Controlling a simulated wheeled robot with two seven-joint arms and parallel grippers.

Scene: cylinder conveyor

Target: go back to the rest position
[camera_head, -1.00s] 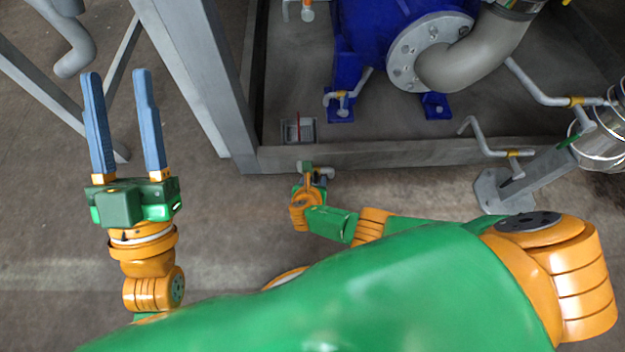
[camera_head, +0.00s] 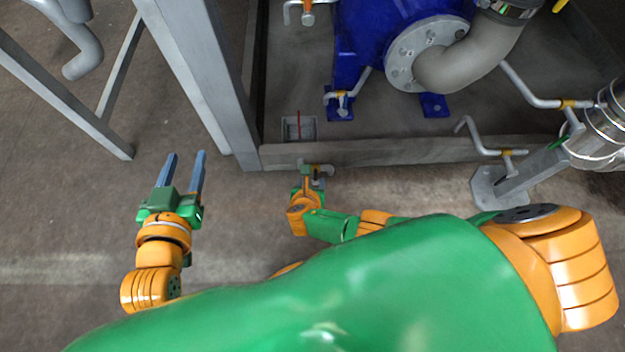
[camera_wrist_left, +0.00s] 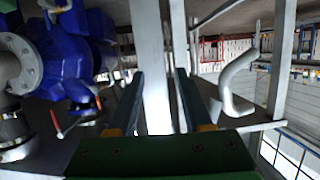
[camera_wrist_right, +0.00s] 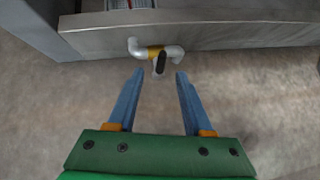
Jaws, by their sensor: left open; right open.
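My left gripper (camera_head: 186,156) is open and empty over the bare floor, at the left of the head view. In the left wrist view its two blue fingers (camera_wrist_left: 160,74) stand apart, with a grey post (camera_wrist_left: 152,60) behind the gap. My right gripper (camera_head: 308,184) is low beside the front beam of the frame, and its fingers are hard to make out in the head view. The right wrist view shows its fingers (camera_wrist_right: 160,72) apart, with a small white pipe (camera_wrist_right: 172,53) with a yellow fitting and a dark lever just beyond the tips. Nothing is held.
A grey metal frame (camera_head: 400,153) surrounds a blue pump (camera_head: 350,45) with a thick grey pipe (camera_head: 450,70). A grey stand (camera_head: 115,75) is at the left. A metal cylinder (camera_head: 600,130) is at the right. The floor (camera_head: 60,210) at left is clear.

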